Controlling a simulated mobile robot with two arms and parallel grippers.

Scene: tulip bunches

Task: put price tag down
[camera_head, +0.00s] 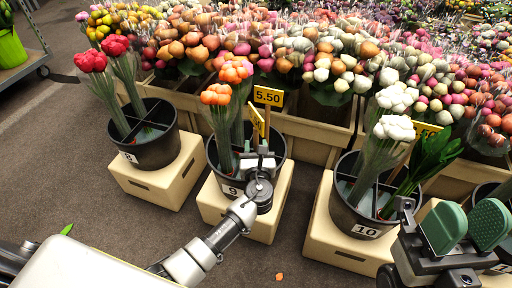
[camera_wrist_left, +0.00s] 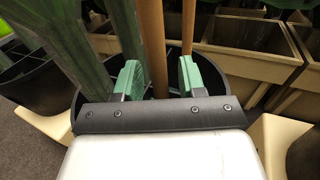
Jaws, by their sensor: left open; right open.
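A yellow price tag (camera_head: 268,96) reading 5.50 stands on a stick above black bucket 9 (camera_head: 277,154). A second yellow tag (camera_head: 257,121), turned nearly edge-on, stands just in front of it. My left gripper (camera_head: 257,158) is over the bucket's near right part, below the tags. In the left wrist view its green fingers (camera_wrist_left: 160,76) are open and apart. A thick wooden stick (camera_wrist_left: 154,45) rises between them; a thinner stick (camera_wrist_left: 188,28) stands behind, near the right finger. Contact cannot be told. My right gripper (camera_head: 466,228) is open and empty at the right.
Orange tulips (camera_head: 216,95) stand in bucket 9. Bucket 8 (camera_head: 152,150) with red tulips is to the left; bucket 10 (camera_head: 351,215) with white tulips and another yellow tag (camera_head: 426,131) is to the right. Beige crates and dense flowers fill the back.

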